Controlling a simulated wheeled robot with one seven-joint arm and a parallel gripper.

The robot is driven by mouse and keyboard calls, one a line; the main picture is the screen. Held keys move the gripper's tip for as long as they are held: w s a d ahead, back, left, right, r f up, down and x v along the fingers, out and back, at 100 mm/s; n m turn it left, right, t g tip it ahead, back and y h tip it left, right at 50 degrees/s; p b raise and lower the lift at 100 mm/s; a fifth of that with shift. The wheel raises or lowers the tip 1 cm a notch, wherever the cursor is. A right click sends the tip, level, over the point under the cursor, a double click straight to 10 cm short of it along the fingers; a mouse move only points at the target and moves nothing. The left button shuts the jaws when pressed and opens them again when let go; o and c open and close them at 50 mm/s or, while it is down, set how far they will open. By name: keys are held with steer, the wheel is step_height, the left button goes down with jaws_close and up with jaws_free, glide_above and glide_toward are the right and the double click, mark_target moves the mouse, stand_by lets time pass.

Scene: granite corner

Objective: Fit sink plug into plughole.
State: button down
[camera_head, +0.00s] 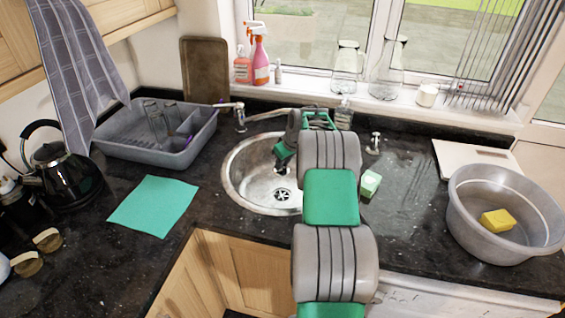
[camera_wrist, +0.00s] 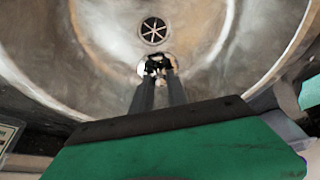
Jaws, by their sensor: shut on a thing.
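The round steel sink (camera_head: 238,183) is set in the dark counter. Its plughole (camera_head: 282,195) is an open drain with a spoked grate in the basin floor. The plughole also shows in the wrist view (camera_wrist: 153,31), above my fingertips. My gripper (camera_wrist: 158,70) is shut on the sink plug (camera_wrist: 143,69), a small shiny disc with a dark part between the fingertips. The plug is apart from the plughole in the picture, on the near side of it. Its height above the basin floor is hard to tell. In the head view my arm and gripper hide the plug.
The tap (camera_head: 240,117) stands behind the sink. A green-and-white box (camera_head: 370,184) lies right of my arm. A grey dish rack (camera_head: 170,157) and teal cloth (camera_head: 153,205) are left. A grey basin (camera_head: 470,225) holding a yellow sponge (camera_head: 497,220) is right.

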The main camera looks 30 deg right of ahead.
steer(key=c, duration=1.2)
jaws_free()
step_height(320, 180, up, 7)
steer(key=p, duration=0.3)
steer(key=shift+r, duration=0.1)
